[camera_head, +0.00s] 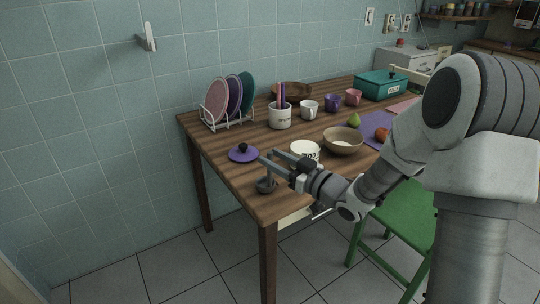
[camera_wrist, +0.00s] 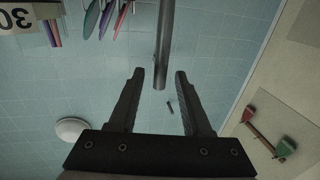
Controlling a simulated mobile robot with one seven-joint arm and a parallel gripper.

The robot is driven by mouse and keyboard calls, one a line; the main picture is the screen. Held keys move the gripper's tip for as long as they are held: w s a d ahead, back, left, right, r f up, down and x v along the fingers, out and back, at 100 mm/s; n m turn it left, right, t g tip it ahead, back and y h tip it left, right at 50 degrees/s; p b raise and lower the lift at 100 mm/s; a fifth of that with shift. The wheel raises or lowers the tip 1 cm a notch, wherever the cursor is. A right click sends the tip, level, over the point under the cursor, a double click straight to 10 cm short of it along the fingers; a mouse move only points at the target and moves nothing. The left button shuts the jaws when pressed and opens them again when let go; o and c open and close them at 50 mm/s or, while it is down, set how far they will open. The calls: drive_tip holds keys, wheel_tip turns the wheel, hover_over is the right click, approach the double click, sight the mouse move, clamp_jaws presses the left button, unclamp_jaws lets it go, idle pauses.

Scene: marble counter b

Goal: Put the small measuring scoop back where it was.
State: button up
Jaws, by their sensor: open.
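The small measuring scoop (camera_head: 266,186) is dark grey, with its cup low near the table's front left corner and its handle standing upright. I cannot tell for sure whether the cup touches the wood. My gripper (camera_head: 271,160) is open at the upper part of the handle. In the wrist view, which is upside down, the scoop's handle (camera_wrist: 163,45) comes in from the top and ends between the two spread fingers of my gripper (camera_wrist: 157,74), with gaps on both sides. The cup is out of that view.
A white labelled canister (camera_head: 305,148) stands right behind my gripper; a purple lid (camera_head: 243,154) lies to its left. A plate rack (camera_head: 228,120), a utensil crock (camera_head: 280,116) and a bowl (camera_head: 343,141) stand farther back. A hook (camera_head: 149,38) is on the wall. A green chair (camera_head: 400,220) stands in front.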

drive_tip(key=s+d+r+m+g+h+p, duration=0.1)
drive_tip(key=s+d+r+m+h, duration=0.25)
drive_tip(key=s+d+h, duration=0.45)
drive_tip(key=s+d+r+m+h+p, duration=0.1)
drive_tip(key=s+d+r+m+h, duration=0.25)
drive_tip(key=d+h, duration=0.45)
drive_tip(key=s+a+m+g+y, duration=0.1)
drive_tip(key=s+g, duration=0.1)
drive_tip(key=s, duration=0.8)
drive_tip(key=s+a+r+m+g+y, duration=0.1)
drive_tip(key=s+g, duration=0.2)
drive_tip(key=s, duration=0.6)
drive_tip(key=shift+s+g+y, duration=0.3)
drive_tip(key=shift+s+y, duration=0.05)
drive_tip(key=shift+y, duration=0.05)
